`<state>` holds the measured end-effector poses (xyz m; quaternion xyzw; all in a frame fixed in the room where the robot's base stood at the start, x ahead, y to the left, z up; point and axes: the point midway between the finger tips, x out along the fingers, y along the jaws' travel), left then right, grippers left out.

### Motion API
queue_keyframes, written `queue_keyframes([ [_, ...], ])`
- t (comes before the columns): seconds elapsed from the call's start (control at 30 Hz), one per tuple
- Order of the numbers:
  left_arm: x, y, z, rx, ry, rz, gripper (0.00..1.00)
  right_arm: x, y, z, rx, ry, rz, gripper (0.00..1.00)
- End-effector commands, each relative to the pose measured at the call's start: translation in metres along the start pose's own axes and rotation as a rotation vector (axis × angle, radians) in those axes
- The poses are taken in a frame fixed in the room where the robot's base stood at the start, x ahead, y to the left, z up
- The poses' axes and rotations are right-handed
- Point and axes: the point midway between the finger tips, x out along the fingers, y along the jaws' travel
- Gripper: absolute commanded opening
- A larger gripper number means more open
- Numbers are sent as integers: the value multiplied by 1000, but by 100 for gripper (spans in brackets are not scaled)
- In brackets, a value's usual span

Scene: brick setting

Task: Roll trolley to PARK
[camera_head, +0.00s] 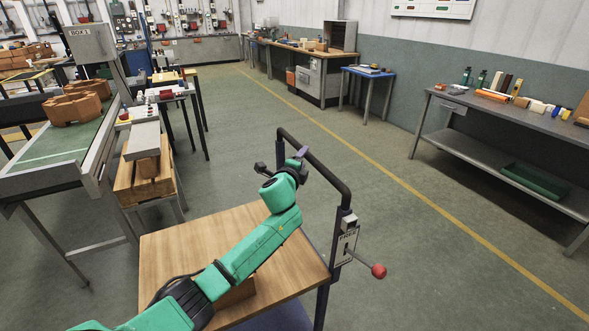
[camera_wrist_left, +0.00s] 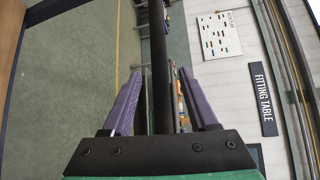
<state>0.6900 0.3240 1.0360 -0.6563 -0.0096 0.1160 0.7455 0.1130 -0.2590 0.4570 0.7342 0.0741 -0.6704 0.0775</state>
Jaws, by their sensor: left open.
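The trolley has a wooden top (camera_head: 175,245) and a black handle bar (camera_head: 325,172) on its far right side. A lever with a red knob (camera_head: 379,271) sticks out from a labelled plate (camera_head: 345,246) on the handle post. My left gripper (camera_head: 301,154) is at the handle bar. In the left wrist view my left gripper (camera_wrist_left: 158,80) has its purple fingers apart, with the black bar (camera_wrist_left: 160,50) running between them, not clamped. A brown block (camera_head: 236,294) on the trolley top is partly hidden by my left arm. My right gripper is out of view. No PARK marking can be made out.
A conveyor (camera_head: 60,150) with brown castings and a stand (camera_head: 150,183) are close on the left. A grey workbench (camera_head: 500,108) lines the right wall. Open green floor with a yellow line (camera_head: 385,170) lies beyond and right of the trolley.

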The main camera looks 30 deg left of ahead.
Motion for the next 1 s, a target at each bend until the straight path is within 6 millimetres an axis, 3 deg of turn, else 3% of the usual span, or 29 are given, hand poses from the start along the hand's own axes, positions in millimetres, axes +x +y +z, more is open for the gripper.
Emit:
queue_keyframes([
  [0.3,-71,2,-2,2,4,2,60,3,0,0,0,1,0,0],
  [0.43,-90,2,-2,1,3,1,60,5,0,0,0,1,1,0],
  [1.0,-96,3,-2,-12,2,8,60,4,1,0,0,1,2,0],
])
